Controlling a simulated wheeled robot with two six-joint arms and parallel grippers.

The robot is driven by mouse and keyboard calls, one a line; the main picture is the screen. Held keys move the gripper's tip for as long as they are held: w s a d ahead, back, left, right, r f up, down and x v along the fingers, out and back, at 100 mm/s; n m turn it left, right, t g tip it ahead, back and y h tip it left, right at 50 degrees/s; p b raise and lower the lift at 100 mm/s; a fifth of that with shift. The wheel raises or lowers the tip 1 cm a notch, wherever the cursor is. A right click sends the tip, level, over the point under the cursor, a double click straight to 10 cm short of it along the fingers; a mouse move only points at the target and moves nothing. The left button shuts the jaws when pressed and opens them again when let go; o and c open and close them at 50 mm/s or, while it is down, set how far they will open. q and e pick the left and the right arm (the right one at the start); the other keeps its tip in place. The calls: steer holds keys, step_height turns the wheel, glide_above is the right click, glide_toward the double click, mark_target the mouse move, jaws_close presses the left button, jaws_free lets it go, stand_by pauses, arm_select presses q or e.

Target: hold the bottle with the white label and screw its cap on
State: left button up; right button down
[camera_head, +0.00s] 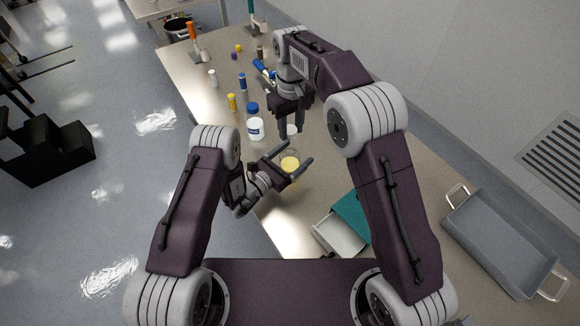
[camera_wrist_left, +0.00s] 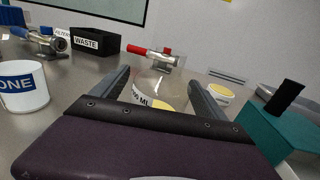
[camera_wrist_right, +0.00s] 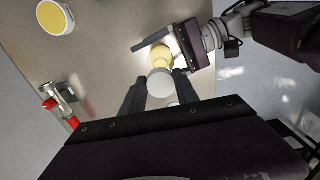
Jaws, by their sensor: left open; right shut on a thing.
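A clear bottle with yellow contents (camera_head: 290,163) stands on the bench; a white label with "ML" lettering shows on it in the left wrist view (camera_wrist_left: 142,96). My left gripper (camera_head: 297,153) is open, one finger on either side of this bottle. My right gripper (camera_head: 292,134) points down behind the bottle in the head view, shut on a round white cap (camera_wrist_right: 160,82). The cap also shows between its fingertips in the head view (camera_head: 292,130). In the right wrist view the cap overlaps the bottle's yellow contents (camera_wrist_right: 162,58); I cannot tell the gap between them.
A white bottle with a blue cap (camera_head: 256,128) stands left of the grippers. A teal box (camera_head: 352,215) and a grey tray (camera_head: 497,240) are at right. A yellow-topped container (camera_wrist_left: 220,93), a red-handled valve (camera_wrist_left: 152,52) and a black WASTE box (camera_wrist_left: 92,42) stand beyond the bottle.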

mark_target(291, 150)
arm_select(q)
steer(key=shift+w+d, duration=0.1)
steer(key=shift+c, duration=0.6)
jaws_close()
arm_select(e)
steer(key=shift+f, duration=2.5)
steer(key=shift+f, duration=0.9)
steer(key=shift+f, duration=0.55)
